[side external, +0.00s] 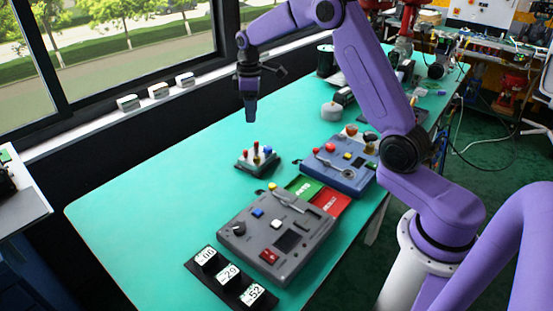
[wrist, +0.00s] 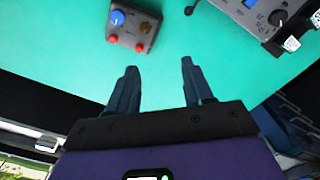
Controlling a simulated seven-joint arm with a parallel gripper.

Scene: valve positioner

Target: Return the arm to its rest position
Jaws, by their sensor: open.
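My purple arm holds its gripper (side external: 250,108) pointing down, raised above the far part of the green table (side external: 140,215), near the window side. In the wrist view my gripper (wrist: 158,75) shows two dark fingers spread apart with only bare table between them. Nothing is held. The nearest thing is a small grey box with coloured knobs (side external: 256,162), which stands below and apart from the gripper. It also shows in the wrist view (wrist: 133,26), ahead of the fingertips.
A grey control panel (side external: 290,243), a blue panel (side external: 343,171), green (side external: 303,188) and red (side external: 331,203) plates and a black strip of number blocks (side external: 228,275) lie on the table. A round grey object (side external: 331,111) sits farther back. The table's left part is clear.

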